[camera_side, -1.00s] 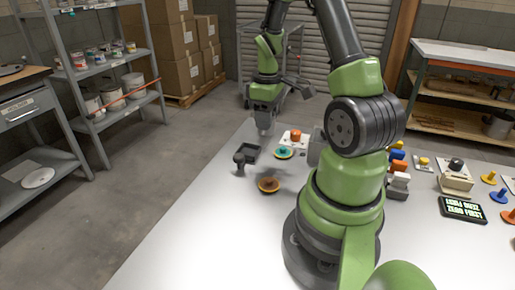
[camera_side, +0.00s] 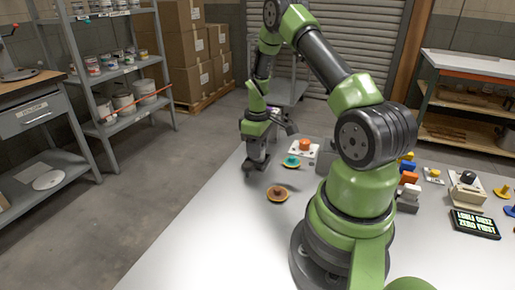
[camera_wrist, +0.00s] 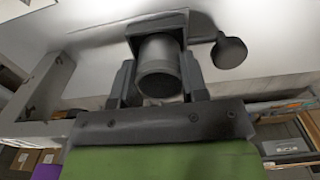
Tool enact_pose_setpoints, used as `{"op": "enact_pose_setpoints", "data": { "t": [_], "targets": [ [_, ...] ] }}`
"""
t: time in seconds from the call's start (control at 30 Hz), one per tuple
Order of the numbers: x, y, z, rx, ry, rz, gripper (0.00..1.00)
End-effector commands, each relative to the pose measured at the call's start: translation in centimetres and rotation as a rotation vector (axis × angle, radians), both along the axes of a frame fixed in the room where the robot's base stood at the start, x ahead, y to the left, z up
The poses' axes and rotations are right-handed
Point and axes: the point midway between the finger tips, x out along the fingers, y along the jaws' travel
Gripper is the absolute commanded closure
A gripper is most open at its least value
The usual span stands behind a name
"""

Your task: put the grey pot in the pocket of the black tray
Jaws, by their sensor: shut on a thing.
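My gripper (camera_wrist: 160,82) is shut on the grey pot (camera_wrist: 159,60), a plain grey cylinder between its two fingers in the wrist view. The black tray (camera_wrist: 180,20) shows as a dark square rim right behind the pot. The pot overlaps that rim, and I cannot tell whether its base is inside the pocket or above it. In the side view my gripper (camera_side: 255,164) is low over the tray's place at the table's far left edge, and hides most of the tray and the pot.
A dark round knob (camera_wrist: 229,50) stands close beside the tray. An orange-brown dish (camera_side: 277,193) and a teal dish (camera_side: 291,162) lie near my gripper. A white block with an orange knob (camera_side: 304,147) is behind them. The table's front left is clear.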

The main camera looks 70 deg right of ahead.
Motion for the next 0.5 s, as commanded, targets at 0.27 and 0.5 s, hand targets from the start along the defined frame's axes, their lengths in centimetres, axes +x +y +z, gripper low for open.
{"op": "enact_pose_setpoints", "data": {
  "t": [0.27,0.5],
  "targets": [
    [0.01,-0.02,-0.47,-0.001,-0.001,0.0,0.85],
    [0.0,-0.01,-0.75,-0.001,-0.001,0.0,0.41]
  ]
}}
